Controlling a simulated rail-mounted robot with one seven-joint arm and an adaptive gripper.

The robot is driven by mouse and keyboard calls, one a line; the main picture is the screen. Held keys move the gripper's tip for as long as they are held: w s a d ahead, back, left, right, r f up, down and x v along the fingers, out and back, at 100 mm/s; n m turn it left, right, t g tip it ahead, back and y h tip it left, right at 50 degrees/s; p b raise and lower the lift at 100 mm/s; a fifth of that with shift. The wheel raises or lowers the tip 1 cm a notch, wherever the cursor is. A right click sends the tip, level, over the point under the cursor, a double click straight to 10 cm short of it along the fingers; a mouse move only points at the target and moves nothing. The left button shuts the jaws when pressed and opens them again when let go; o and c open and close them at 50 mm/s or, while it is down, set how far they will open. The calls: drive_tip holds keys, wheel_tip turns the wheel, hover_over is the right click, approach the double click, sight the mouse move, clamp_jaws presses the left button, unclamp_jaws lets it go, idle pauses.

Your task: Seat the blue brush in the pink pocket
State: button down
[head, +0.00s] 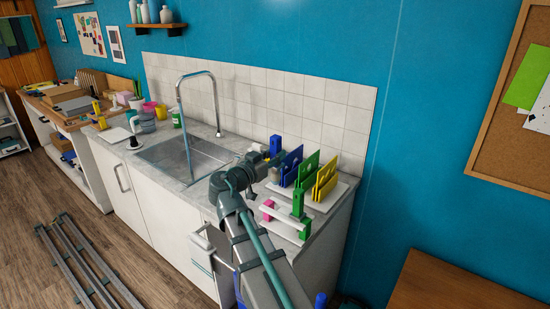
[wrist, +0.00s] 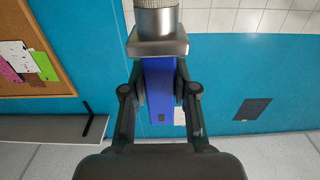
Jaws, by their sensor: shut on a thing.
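The blue brush (head: 275,146) stands roughly upright at my gripper in the head view, its blue end up. In the wrist view the blue handle (wrist: 160,88) is between my gripper's fingers (wrist: 160,95), with a metal collar at its other end. My gripper (head: 268,164) is shut on the blue brush, above the counter beside the sink. The pink pocket (head: 267,206) is on the white holder (head: 284,221) at the counter's front right, apart from the brush and nearer the head camera. Its inside is hard to see.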

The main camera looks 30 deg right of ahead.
sight(274, 184)
drive_tip(key=shift+f+b, duration=3.2)
drive_tip(key=shift+b, duration=0.3)
drive_tip(key=shift+f+b, duration=0.7)
drive_tip(key=shift+b, duration=0.5)
drive_tip(key=shift+f+b, duration=0.35)
drive_tip(key=shift+b, duration=0.2)
drive_tip(key=shift+f+b, duration=0.2)
drive_tip(key=shift+b, duration=0.1)
drive_tip(key=shift+f+b, duration=0.9)
drive_tip(key=shift+b, duration=0.2)
drive_tip(key=shift+f, duration=0.1)
drive_tip(key=shift+f+b, duration=0.9)
drive_tip(key=shift+b, duration=0.3)
